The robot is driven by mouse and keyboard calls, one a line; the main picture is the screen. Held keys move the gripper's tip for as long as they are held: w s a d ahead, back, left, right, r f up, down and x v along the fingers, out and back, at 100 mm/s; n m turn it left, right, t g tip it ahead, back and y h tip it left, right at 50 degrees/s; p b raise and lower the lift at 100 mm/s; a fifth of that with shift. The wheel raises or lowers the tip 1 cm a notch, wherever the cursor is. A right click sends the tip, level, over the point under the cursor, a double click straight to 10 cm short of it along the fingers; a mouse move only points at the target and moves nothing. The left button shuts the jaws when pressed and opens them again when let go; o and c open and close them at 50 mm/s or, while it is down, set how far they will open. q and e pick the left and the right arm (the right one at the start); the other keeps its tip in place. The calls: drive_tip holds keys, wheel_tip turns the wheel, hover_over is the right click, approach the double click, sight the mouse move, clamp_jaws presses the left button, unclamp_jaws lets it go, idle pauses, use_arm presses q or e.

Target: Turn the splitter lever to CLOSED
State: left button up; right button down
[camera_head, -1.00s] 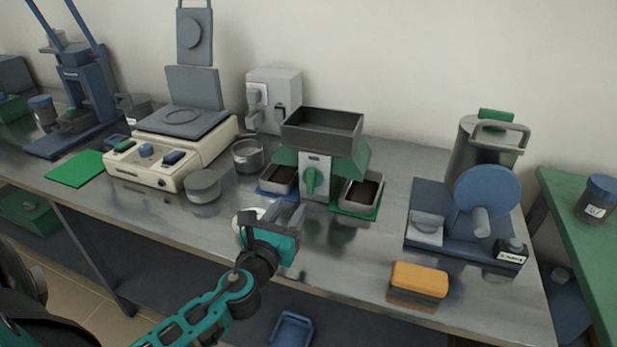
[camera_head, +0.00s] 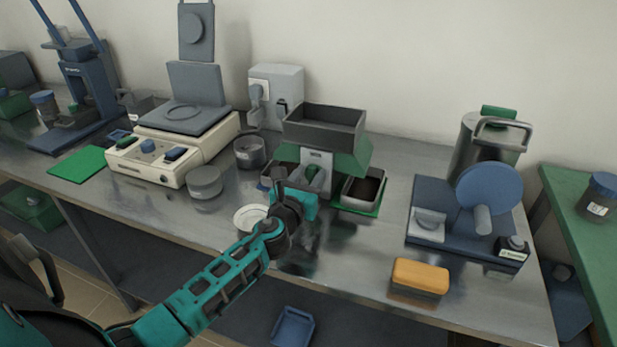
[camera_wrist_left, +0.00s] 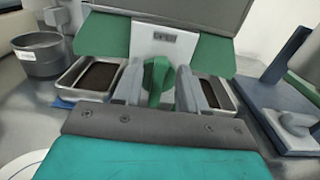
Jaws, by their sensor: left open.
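The splitter (camera_head: 322,124) stands at the middle of the bench, with a dark open hopper on top and green sloped sides. Its green lever (camera_wrist_left: 156,80) sits on the white front plate and points roughly upright in the left wrist view. My left gripper (camera_wrist_left: 158,90) is open, with one grey finger on each side of the lever. I cannot tell whether the fingers touch it. In the head view the gripper (camera_head: 308,182) hides most of the lever. My right gripper is not in view.
Metal pans with dark material sit on both sides of the splitter, the right pan (camera_head: 362,187) on a green mat. A white dish (camera_head: 250,217) lies close to my left wrist. A yellow sponge (camera_head: 420,277) and a blue-wheeled machine (camera_head: 487,190) stand to the right.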

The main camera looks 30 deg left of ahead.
use_arm(q)
clamp_jaws()
drive_tip(key=shift+n, duration=0.4)
drive_tip(key=n, duration=0.2)
drive_tip(key=a+n+b, duration=0.1)
drive_tip(key=n, duration=0.1)
drive_tip(key=shift+s+f+n, duration=0.15)
drive_tip(key=shift+n, duration=0.15)
drive_tip(key=n, duration=0.3)
drive_tip(key=n+b, duration=0.1)
drive_tip(key=shift+a+f, duration=0.25)
drive_tip(key=n, duration=0.5)
drive_tip(key=shift+s+a+f, duration=0.1)
drive_tip(key=shift+a+f, duration=0.1)
drive_tip(key=shift+f, duration=0.1)
drive_tip(key=shift+f+n, duration=0.15)
drive_tip(key=shift+n, duration=0.75)
drive_tip(key=shift+f+n, duration=0.15)
drive_tip(key=shift+n, duration=0.75)
